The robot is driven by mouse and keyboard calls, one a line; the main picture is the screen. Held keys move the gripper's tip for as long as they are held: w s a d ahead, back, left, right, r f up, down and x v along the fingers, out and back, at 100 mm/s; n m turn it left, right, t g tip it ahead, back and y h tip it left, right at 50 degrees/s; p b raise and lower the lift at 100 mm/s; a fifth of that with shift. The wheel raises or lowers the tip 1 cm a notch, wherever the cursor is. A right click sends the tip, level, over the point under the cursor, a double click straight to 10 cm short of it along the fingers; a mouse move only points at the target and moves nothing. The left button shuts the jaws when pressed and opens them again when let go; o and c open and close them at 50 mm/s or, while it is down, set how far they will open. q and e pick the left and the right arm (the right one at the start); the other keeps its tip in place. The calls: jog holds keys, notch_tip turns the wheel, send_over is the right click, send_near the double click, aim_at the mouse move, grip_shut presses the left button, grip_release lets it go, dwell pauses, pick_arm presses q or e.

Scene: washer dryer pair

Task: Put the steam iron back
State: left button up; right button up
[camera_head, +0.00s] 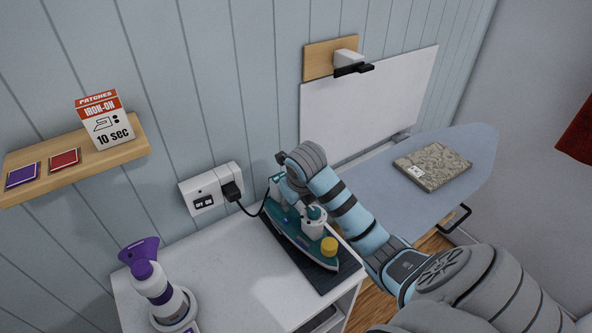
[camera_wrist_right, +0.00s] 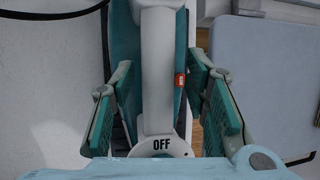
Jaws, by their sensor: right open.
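The steam iron (camera_head: 290,229), teal with a white handle and a yellow cap, rests on a dark mat (camera_head: 338,272) on the white cabinet top. Its black cord runs to the wall socket. In the right wrist view the iron's white handle (camera_wrist_right: 157,75) carries a dial marked OFF and a small red tag. My right gripper (camera_wrist_right: 160,66) is open, with one green-padded finger on each side of the handle and gaps showing beside it. In the head view my right arm partly hides the iron. My left gripper is out of view.
A purple-and-white spray bottle (camera_head: 155,288) stands at the cabinet's front left. The wall socket (camera_head: 212,190) is behind. The ironing board (camera_head: 462,150) at right holds a folded patterned cloth (camera_head: 432,165). A shelf (camera_head: 75,168) holds an iron-on patches box (camera_head: 105,121).

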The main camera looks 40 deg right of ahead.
jog(key=v, duration=0.4)
jog(key=shift+r+p, duration=0.25)
jog(key=shift+p, duration=0.05)
jog(key=p+v, duration=0.3)
jog(key=shift+r, duration=0.15)
jog(key=shift+s, duration=0.1)
